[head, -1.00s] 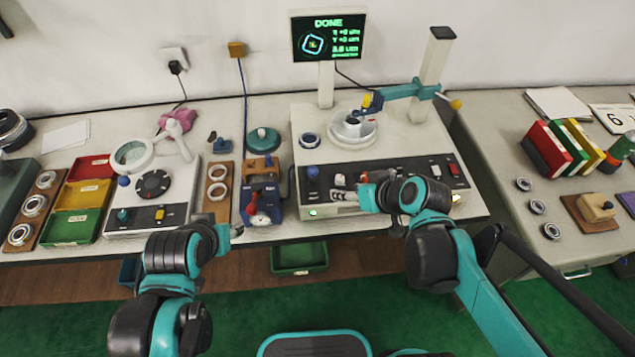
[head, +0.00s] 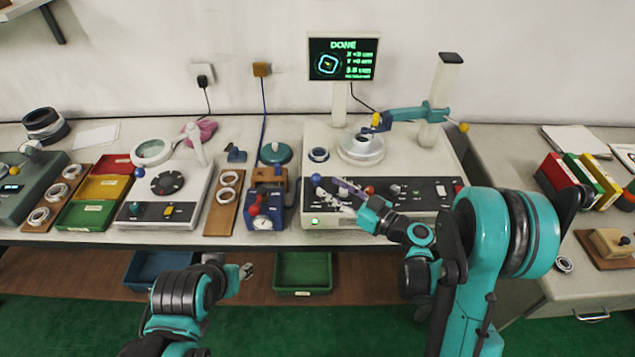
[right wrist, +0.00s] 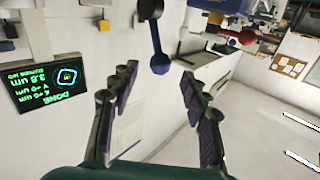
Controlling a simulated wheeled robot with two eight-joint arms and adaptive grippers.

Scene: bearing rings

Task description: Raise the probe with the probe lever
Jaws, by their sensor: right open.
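The measuring instrument (head: 420,160) stands at the middle right of the bench. A lever with a blue ball knob (head: 316,180) rises at the left of its front panel; I take it for the probe lever. My right gripper (head: 338,190) is open just right of the knob. In the right wrist view the blue knob (right wrist: 160,64) is between and slightly beyond the open fingertips (right wrist: 159,73), with gaps on both sides. The teal probe arm (head: 402,115) reaches left over the ring (head: 362,140) on the stage; any contact is unclear. My left gripper (head: 246,271) is low before the bench, its jaws unclear.
The screen (head: 343,60) reads DONE. A red knob (head: 370,190) and switches share the front panel. A blue device with a dial (head: 264,212) stands to the left. Red, yellow and green trays (head: 86,214) lie farther left.

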